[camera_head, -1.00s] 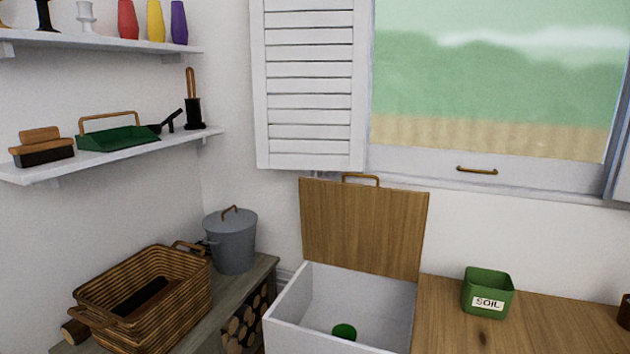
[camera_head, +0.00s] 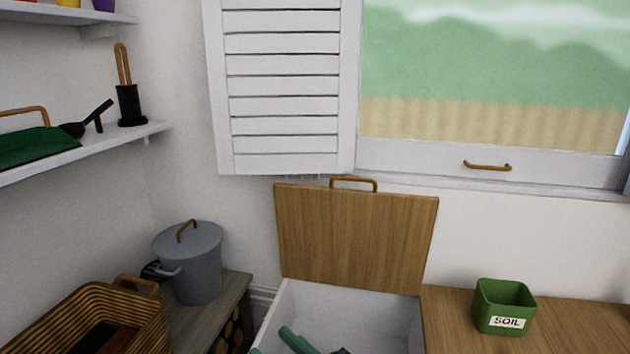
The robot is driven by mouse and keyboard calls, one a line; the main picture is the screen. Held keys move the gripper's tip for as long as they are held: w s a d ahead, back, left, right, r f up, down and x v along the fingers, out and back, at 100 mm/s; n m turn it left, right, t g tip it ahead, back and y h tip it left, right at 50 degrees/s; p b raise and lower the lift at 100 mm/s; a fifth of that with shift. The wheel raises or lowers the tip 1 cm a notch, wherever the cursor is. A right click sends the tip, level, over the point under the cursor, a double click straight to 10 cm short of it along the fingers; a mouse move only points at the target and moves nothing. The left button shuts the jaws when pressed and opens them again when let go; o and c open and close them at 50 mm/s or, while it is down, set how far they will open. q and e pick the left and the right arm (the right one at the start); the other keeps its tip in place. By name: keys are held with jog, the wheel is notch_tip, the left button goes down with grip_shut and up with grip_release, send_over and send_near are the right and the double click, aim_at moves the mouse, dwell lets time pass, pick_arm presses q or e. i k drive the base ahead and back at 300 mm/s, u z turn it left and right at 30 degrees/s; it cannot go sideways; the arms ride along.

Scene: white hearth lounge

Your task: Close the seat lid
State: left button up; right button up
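The wooden seat lid (camera_head: 352,240) stands raised, nearly upright, at the back of the white seat box (camera_head: 385,308), against the wall below the window. A small copper-coloured handle (camera_head: 354,180) is on its top edge. The box is open and only the upper part of its inside shows. My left gripper is not in view.
A green SOIL pot (camera_head: 502,307) stands on the wooden bench top (camera_head: 580,325) right of the box. A grey lidded bucket (camera_head: 190,265) and a wicker basket (camera_head: 60,325) stand at left. A white shutter (camera_head: 283,90) hangs above the lid's left part.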

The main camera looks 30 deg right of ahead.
aim_at(373, 240)
jog(key=z, duration=0.6)
jog(key=i, duration=1)
jog(key=z, duration=0.35)
